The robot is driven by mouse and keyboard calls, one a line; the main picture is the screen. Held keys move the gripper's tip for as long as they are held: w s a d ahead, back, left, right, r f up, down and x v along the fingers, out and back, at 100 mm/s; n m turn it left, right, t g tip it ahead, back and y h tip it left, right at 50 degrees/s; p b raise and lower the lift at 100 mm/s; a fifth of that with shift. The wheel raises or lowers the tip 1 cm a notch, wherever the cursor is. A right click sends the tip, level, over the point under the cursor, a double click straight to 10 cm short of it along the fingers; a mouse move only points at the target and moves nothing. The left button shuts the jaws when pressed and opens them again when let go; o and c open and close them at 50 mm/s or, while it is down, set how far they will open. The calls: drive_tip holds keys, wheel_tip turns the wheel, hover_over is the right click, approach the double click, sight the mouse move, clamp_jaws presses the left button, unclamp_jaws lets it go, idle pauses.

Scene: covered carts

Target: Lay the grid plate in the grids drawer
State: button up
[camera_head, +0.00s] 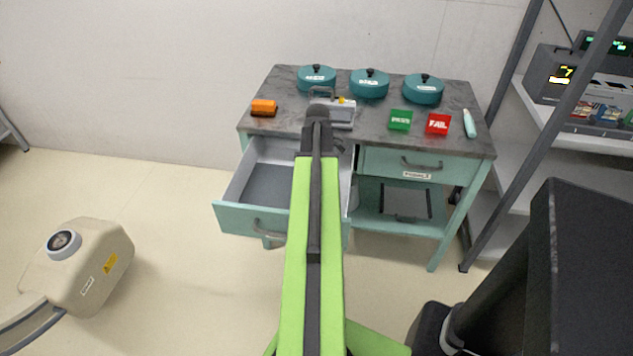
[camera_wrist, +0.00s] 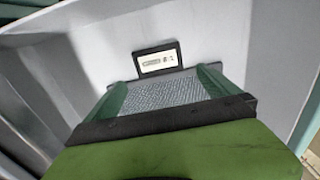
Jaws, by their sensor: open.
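The grid plate (camera_wrist: 165,96), a grey mesh with a dark edge and an upright label tab (camera_wrist: 158,61), shows in the wrist view inside pale drawer walls. My gripper (camera_wrist: 162,80) has its green fingers apart, one at each side of the mesh; whether they touch it I cannot tell. In the head view the open drawer (camera_head: 248,217) is pulled out at the cart's left, with a bare grey floor at its left part. My arm reaches over it and hides its right part, the plate and the fingertips. I cannot read this drawer's label.
The cart top (camera_head: 375,122) holds three teal lidded pots (camera_head: 370,84), an orange block (camera_head: 263,107), a grey device (camera_head: 341,116), green and red signs (camera_head: 438,124) and a pale tool (camera_head: 469,123). A labelled drawer (camera_head: 405,162) is shut at right. A shelf rack stands further right.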

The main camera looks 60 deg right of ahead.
wheel_tip(320, 180, up, 12)
drive_tip(key=p, duration=1.2)
drive_tip(key=shift+r, duration=0.1)
drive_tip(key=w+a+m, duration=0.2)
drive_tip(key=w+a, duration=2)
drive_tip(key=a, duration=0.5)
drive_tip(key=w+a, duration=0.1)
drive_tip(key=a, duration=1.2)
drive_tip(key=w+a+m, duration=0.1)
drive_tip(key=w+a, duration=0.1)
drive_tip(key=a, duration=1.2)
drive_tip(key=shift+w+a+m, duration=0.25)
drive_tip(key=shift+w+m, duration=0.05)
